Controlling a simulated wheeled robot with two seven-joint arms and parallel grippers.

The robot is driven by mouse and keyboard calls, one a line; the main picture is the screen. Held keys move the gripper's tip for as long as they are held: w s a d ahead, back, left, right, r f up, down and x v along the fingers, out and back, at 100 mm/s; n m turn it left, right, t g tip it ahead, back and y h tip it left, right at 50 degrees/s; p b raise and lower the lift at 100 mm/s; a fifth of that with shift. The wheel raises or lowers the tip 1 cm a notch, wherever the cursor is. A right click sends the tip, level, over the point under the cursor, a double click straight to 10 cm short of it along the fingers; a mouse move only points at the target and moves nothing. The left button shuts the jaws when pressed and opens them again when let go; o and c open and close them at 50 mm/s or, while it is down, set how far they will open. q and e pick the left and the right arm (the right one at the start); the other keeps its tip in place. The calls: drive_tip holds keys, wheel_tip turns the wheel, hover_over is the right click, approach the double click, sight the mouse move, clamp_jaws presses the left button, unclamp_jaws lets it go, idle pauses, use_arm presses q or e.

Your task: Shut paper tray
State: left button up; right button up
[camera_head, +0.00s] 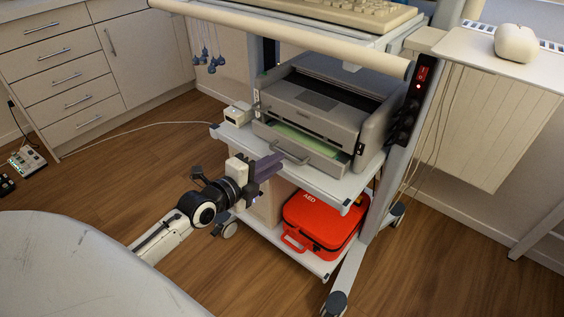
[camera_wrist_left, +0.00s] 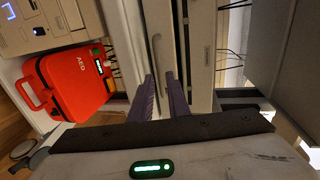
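The grey printer (camera_head: 330,103) stands on the middle shelf of the white cart. Its paper tray (camera_head: 318,160) is pulled partly out at the lower front, with green showing inside. The tray has a bar handle (camera_head: 290,152), which also shows upright in the left wrist view (camera_wrist_left: 155,55). My left gripper (camera_head: 270,167) is in front of and below the tray, to the left of its middle. In the left wrist view its two purple fingers (camera_wrist_left: 163,88) stand apart with nothing between them, pointing towards the tray front. Whether they touch it I cannot tell. My right gripper is out of view.
A small white device (camera_head: 238,115) sits left of the printer on the shelf (camera_head: 330,186). A red AED case (camera_head: 322,222) lies on the lower shelf. A keyboard (camera_head: 350,12) is above. The wooden floor left of the cart is mostly clear.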

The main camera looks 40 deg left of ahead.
use_arm(q)
drive_tip(key=shift+b+x, duration=0.3)
drive_tip(key=shift+x, duration=1.4)
clamp_jaws()
